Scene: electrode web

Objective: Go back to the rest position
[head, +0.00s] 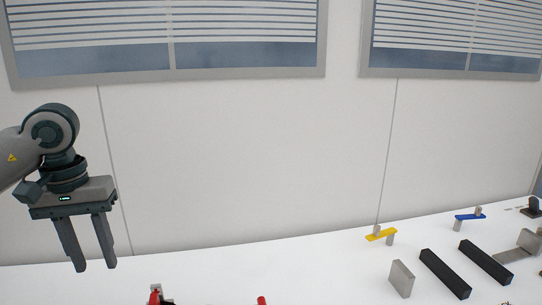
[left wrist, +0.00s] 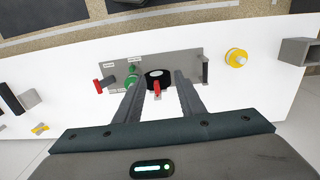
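My left gripper (head: 95,267) hangs at the left of the head view, above the white table, with its two fingers pointing down. The fingers are apart with a clear gap and nothing between them. In the left wrist view, a grey panel (left wrist: 185,65) on the table lies beyond the fingers. It carries a black round part with a red lever (left wrist: 157,88), seen between the fingers, and a green knob (left wrist: 131,82). My right gripper is in neither view.
The white table (head: 230,270) bears two long black bars (head: 445,273), a grey block (head: 401,278), a yellow piece (head: 381,234) and a blue piece (head: 469,216) at right. Red parts (head: 155,295) show at the bottom edge. A yellow knob (left wrist: 236,57) stands right of the panel.

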